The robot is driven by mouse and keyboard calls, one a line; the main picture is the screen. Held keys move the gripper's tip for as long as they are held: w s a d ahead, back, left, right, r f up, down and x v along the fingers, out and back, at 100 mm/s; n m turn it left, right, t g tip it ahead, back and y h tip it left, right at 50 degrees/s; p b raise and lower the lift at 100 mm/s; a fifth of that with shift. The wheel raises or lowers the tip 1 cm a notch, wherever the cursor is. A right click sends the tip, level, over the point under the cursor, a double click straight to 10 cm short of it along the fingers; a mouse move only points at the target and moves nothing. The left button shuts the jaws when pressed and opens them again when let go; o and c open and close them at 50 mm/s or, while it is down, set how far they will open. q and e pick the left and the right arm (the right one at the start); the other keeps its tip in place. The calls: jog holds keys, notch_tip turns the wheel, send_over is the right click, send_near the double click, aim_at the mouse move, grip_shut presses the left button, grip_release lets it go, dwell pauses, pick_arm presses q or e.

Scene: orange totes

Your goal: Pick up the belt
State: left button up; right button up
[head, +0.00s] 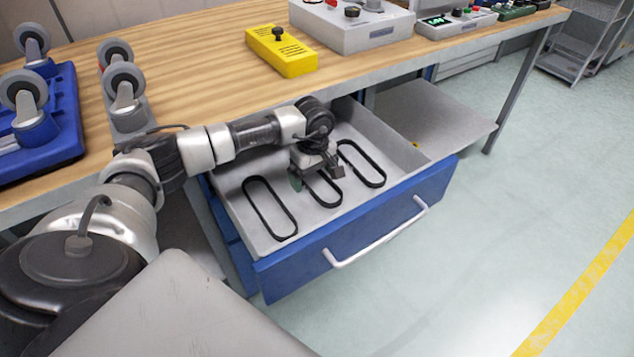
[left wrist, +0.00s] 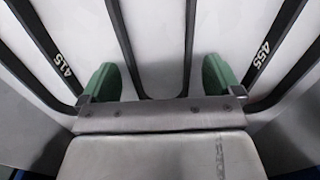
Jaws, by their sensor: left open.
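Three black loop belts lie flat in an open blue drawer with a grey inside (head: 405,207). The left belt (head: 258,212) and right belt (head: 370,159) are uncovered; the middle belt (head: 328,206) is partly hidden under my left gripper (head: 316,177). In the left wrist view my left gripper (left wrist: 160,78) is open, with green fingertips on either side of the middle belt (left wrist: 188,45). Nothing is held. The outer belts there read "415" (left wrist: 42,45) and "455" (left wrist: 275,45). Whether the fingertips touch the drawer floor is unclear. My right gripper is not in view.
The drawer is pulled out below a wooden workbench (head: 190,60). Its front has a white handle (head: 375,238). On the bench are a blue caster rack (head: 60,120), a yellow box (head: 282,52) and grey control boxes (head: 350,25).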

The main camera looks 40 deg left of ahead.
pick_arm(q)
jog(key=c, duration=1)
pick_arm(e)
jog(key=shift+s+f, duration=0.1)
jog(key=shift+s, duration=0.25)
pick_arm(q)
jog(key=shift+r, duration=0.1)
jog(key=shift+r, duration=0.35)
notch_tip(320, 180, up, 9)
jog(key=shift+p, duration=0.35)
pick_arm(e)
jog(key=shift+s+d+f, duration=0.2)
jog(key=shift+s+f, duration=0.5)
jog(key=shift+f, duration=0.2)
